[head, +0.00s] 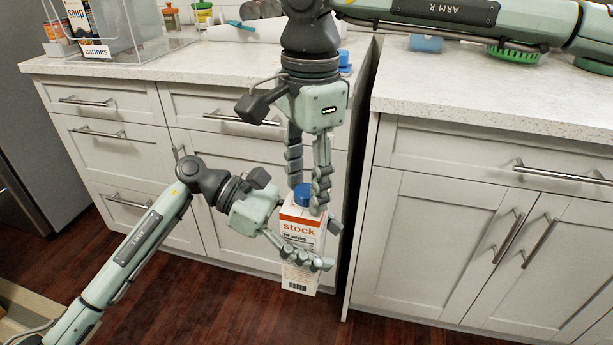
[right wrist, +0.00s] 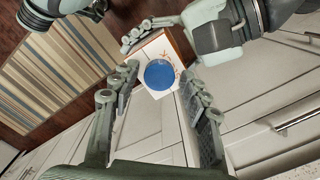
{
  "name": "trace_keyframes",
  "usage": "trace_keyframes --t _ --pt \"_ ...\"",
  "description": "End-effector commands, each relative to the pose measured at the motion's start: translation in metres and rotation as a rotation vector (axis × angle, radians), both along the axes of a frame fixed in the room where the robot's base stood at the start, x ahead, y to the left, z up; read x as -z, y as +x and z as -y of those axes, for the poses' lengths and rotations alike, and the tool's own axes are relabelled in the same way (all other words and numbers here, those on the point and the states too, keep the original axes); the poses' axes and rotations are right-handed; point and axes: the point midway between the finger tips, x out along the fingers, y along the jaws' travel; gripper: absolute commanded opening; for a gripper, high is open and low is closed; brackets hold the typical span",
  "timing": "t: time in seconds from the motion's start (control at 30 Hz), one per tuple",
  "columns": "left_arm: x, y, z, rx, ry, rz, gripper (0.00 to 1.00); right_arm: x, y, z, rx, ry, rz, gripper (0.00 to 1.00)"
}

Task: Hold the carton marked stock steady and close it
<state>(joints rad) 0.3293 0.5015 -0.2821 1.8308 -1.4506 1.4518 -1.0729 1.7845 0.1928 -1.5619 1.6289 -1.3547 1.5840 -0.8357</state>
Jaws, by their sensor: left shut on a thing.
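The carton marked stock (head: 299,232) is white with an orange top and stands upright in the air in front of the cabinets. My left gripper (head: 326,247) is shut around its body from the left. A blue cap (head: 303,193) is on top of the carton; whether it is fully seated cannot be told. My right gripper (head: 307,192) points down from above, its open fingers on either side of the cap. In the right wrist view the blue cap (right wrist: 159,74) shows between and beyond the parted fingers, with gaps to both.
White cabinets with drawers (head: 98,106) and doors stand behind, with a gap between the two counters. A clear bin labelled cartons (head: 96,52) is on the left counter (head: 190,62). A striped rug (right wrist: 62,75) is on the floor.

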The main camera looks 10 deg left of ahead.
Motion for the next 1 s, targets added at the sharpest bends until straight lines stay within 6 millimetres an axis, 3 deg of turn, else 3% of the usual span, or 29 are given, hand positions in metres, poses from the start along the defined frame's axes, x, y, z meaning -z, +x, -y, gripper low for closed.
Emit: trace_keyframes --t 0.07,0.33,0.53,0.87,1.0 --pt "-0.0024 0.0004 0.0003 -0.001 -0.003 0.003 0.0 -0.0005 0.0001 -0.0001 0.0 0.0 0.0 0.34" --pt "-0.0024 0.0003 0.0005 0.001 -0.003 0.004 0.0 -0.0008 0.0002 -0.0002 0.0 0.001 0.001 0.01" --pt "-0.0024 0.0001 0.0006 0.002 -0.003 0.003 0.0 -0.0008 0.0003 -0.0004 0.068 0.002 -0.001 0.0" --pt "-0.0023 -0.0003 0.0008 0.002 -0.003 0.003 0.0 -0.0007 0.0007 -0.0007 0.697 0.004 -0.019 0.0" --pt "-0.0023 -0.0005 0.001 0.003 -0.004 0.004 0.0 -0.0008 0.0008 -0.0008 0.71 0.004 -0.02 0.0"
